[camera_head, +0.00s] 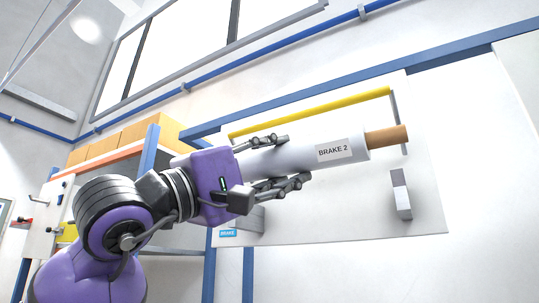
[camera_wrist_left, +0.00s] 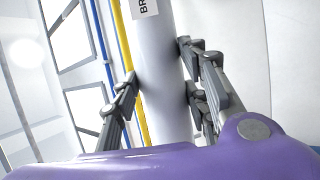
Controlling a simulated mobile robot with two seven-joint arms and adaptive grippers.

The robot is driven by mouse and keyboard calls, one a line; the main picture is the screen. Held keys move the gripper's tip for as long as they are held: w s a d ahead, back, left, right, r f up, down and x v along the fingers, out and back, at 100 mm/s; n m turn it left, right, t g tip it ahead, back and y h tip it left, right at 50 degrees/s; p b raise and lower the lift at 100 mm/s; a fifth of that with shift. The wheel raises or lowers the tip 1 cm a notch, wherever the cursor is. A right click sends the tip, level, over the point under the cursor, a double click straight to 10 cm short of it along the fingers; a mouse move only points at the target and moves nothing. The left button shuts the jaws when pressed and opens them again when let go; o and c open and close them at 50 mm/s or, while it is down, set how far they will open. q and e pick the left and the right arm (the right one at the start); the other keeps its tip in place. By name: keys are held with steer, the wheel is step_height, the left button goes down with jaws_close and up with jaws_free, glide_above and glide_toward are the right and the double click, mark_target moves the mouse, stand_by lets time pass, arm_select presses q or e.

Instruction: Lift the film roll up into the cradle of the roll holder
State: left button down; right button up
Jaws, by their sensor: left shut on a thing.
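The film roll (camera_head: 360,140) is a pale cylinder with a "BRAKE 2" label and a brown core (camera_head: 386,135) sticking out at its right end. My left gripper (camera_head: 288,160) is shut around the roll's left part, one finger above and others below. The wrist view also shows the roll (camera_wrist_left: 160,60) between the fingers. The roll is nearly level, its right end slightly higher. The roll holder is on the white panel, with a grey block bracket (camera_head: 401,190) at right, below the core end and apart from it. Its left bracket (camera_head: 252,220) is partly hidden by my gripper. My right gripper is not in view.
A yellow bar (camera_head: 310,110) runs across the white panel (camera_head: 330,220) just above the roll, with a thin grey arm at its right end. A blue "BRAKE" tag (camera_head: 227,233) is at the panel's lower left. Cardboard boxes (camera_head: 120,140) sit on a shelf at left.

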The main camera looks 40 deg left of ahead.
mark_target(290, 170)
arm_select(q)
steer(key=shift+w+a+r, duration=0.1)
steer(key=shift+w+a, duration=0.05)
steer(key=shift+w, duration=0.4)
steer(key=shift+w+a, duration=0.15)
steer(key=shift+w, duration=0.4)
steer(key=shift+w+a, duration=0.25)
steer(key=shift+w, duration=0.8)
steer(key=w+a+f+b, duration=0.1)
steer(key=w+f, duration=0.3)
steer(key=w, duration=0.1)
steer(key=shift+w+a+b, duration=0.15)
steer(key=shift+w+b, duration=0.05)
steer(key=shift+b, duration=0.2)
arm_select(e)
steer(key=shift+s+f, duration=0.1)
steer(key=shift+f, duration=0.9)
arm_select(q)
steer(key=shift+r, duration=0.1)
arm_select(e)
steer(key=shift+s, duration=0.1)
arm_select(q)
steer(key=c, duration=0.9)
jaws_free()
steer(key=shift+c, duration=0.2)
